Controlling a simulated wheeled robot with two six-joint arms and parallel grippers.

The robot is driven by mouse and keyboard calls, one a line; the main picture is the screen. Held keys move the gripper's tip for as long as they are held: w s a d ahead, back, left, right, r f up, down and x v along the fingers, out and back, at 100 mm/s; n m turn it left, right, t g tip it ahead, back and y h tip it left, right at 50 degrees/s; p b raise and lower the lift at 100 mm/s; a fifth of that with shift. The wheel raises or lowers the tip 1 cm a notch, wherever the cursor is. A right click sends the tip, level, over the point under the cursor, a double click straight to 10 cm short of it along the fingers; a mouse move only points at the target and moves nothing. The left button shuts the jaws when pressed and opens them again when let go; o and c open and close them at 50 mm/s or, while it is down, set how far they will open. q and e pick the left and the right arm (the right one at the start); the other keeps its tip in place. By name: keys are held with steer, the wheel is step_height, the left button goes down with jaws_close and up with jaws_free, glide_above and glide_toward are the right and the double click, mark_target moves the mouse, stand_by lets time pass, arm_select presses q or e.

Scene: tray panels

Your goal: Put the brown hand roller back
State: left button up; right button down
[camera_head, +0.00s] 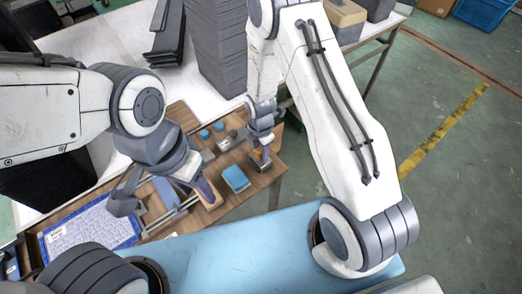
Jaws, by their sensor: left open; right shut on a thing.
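My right gripper (262,140) comes down over the wooden panel (185,118) and is shut on a small brown thing (264,160), which looks like the brown hand roller. The fingers cover part of it, and I cannot tell whether it touches the panel. My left gripper (165,195) is open, with its fingers spread low over the left part of the panel. A tan and purple piece (210,193) is close to its right finger; I cannot tell exactly what it is.
A light blue block (236,179) lies between the grippers on the panel. Small blue round pieces (205,134) stand farther back. A white and blue tray (90,226) is at the left. Stacked dark panels (218,45) stand behind. A yellow floor line (440,135) is at the right.

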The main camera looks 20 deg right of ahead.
steer(key=shift+c, duration=2.2)
jaws_free()
steer(key=shift+s+f, duration=0.1)
steer(key=shift+f, duration=0.3)
steer(key=shift+s, duration=0.15)
steer(key=shift+r, duration=0.1)
step_height(320, 180, up, 12)
steer(key=r+b, duration=0.1)
steer(key=s+a+r+m, duration=0.6)
steer(key=s+a+r, duration=0.1)
steer(key=s+r, duration=0.1)
steer(key=s+r+m, duration=0.3)
steer(key=s+m, duration=0.1)
steer(key=s, duration=0.2)
steer(key=s+a+r+m+y, duration=0.1)
steer(key=s+r+m, duration=0.2)
steer(key=s+m, duration=0.2)
steer(key=shift+s+a, duration=0.2)
steer(key=shift+s, duration=1)
